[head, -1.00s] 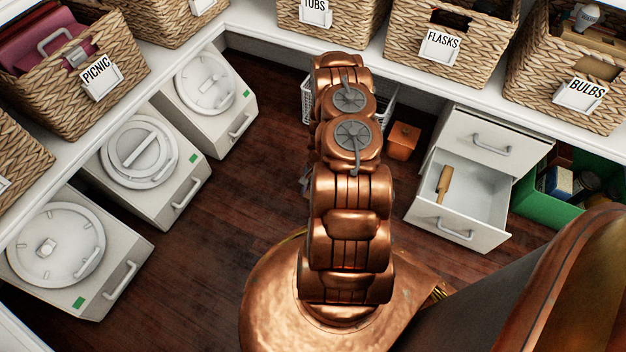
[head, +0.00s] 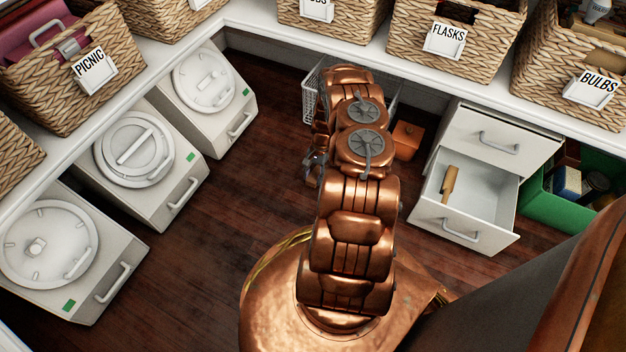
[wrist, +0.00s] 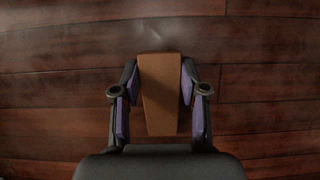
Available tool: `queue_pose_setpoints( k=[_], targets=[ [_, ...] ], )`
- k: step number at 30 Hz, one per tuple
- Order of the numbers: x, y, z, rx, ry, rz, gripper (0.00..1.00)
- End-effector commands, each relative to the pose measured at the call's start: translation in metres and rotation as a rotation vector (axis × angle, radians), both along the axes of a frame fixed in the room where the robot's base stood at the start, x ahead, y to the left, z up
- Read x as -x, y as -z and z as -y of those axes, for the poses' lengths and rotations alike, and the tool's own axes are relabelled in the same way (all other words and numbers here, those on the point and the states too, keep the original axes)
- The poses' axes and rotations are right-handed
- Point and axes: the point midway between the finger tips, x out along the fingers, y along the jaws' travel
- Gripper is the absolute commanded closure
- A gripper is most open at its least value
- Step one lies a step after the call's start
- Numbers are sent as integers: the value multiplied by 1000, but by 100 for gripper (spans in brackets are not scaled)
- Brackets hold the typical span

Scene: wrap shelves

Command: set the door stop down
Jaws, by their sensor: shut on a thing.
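The door stop (wrist: 161,85) is a brown wedge-like block in the wrist view. My gripper (wrist: 160,88) is shut on it, with a purple-padded finger against each side. Dark wooden floor (wrist: 60,100) shows behind the block; I cannot tell how high it is above the floor.
An open drawer (head: 463,205) with a wooden-handled thing (head: 449,184) inside stands at right, beside a green crate (head: 545,205). An orange-brown box (head: 407,140) and a white wire basket (head: 312,95) are behind my arm. Lidded bins (head: 130,160) line the left; floor between is clear.

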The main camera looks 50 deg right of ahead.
Motion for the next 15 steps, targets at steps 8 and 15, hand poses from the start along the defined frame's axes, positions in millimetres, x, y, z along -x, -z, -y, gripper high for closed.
queue_pose_setpoints(
  k=[8,15],
  targets=[
    [-2,15,1,2,0,3,94],
    [-1,18,1,2,1,3,94]
  ],
)
